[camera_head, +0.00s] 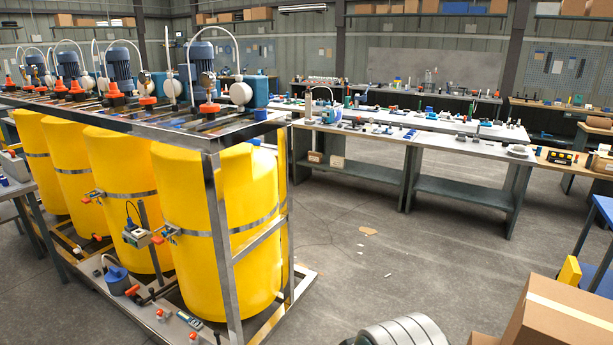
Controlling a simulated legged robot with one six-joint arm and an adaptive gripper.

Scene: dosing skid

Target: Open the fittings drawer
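I cannot make out a fittings drawer in this view. The workbenches in the middle (455,141) show tops and lower shelves, with no drawer front that I can pick out. Small fittings and tools lie on their tops, too small to identify. My gripper is not in view.
A dosing skid with yellow tanks (217,230), a steel frame and blue pumps (201,62) fills the left. A blue table (603,208) is at the right edge. Concrete floor (410,255) between is mostly clear.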

